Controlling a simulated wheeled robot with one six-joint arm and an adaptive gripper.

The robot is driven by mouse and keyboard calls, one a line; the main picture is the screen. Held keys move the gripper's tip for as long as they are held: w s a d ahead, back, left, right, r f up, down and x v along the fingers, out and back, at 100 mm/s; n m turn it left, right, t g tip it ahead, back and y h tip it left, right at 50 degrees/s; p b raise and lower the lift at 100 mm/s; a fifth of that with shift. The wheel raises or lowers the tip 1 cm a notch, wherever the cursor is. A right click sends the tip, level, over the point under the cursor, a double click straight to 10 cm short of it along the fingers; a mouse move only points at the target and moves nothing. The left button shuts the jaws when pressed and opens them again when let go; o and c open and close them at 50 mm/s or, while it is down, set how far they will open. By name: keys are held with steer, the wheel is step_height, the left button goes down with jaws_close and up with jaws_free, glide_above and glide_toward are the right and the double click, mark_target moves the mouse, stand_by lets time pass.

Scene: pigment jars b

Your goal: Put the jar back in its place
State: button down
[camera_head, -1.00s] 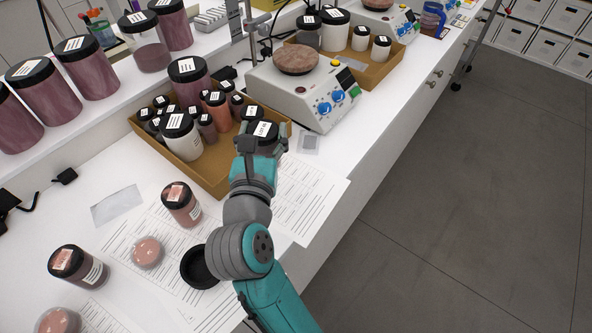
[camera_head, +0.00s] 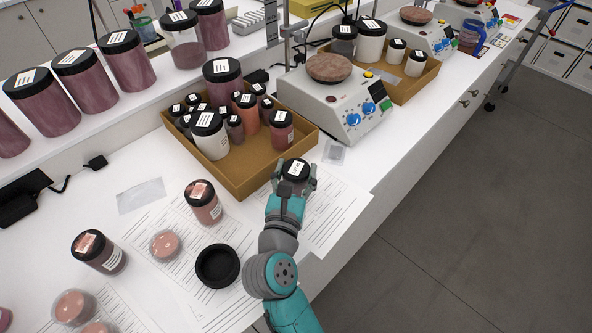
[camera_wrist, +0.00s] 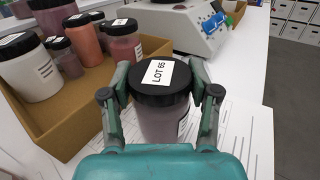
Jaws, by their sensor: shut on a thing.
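My gripper (camera_head: 297,177) is shut on a jar (camera_head: 296,168) with a black lid and a white label. In the wrist view the jar (camera_wrist: 160,88) stands upright between the two fingers, its label reads "LOT 65", and its clear body looks pale pinkish-grey. A cardboard tray (camera_head: 240,186) full of jars lies just left of and behind my gripper. The held jar is outside the tray, over the printed sheets near the tray's front right corner. The jar's bottom is hidden, so I cannot tell whether it touches the paper.
A hotplate stirrer (camera_head: 345,105) stands behind my gripper. A second tray (camera_head: 405,88) holds more jars farther back. A jar (camera_head: 203,203), another jar (camera_head: 98,252) and a black round dish (camera_head: 217,266) stand at the front left. Printed sheets (camera_head: 335,212) cover the bench near its edge.

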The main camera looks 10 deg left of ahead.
steer(key=shift+f, duration=0.1)
steer(key=shift+c, duration=1.3)
jaws_free()
steer(key=s, duration=0.8)
steer(key=s+a, duration=0.1)
steer(key=s, duration=0.3)
steer(key=shift+d, duration=0.15)
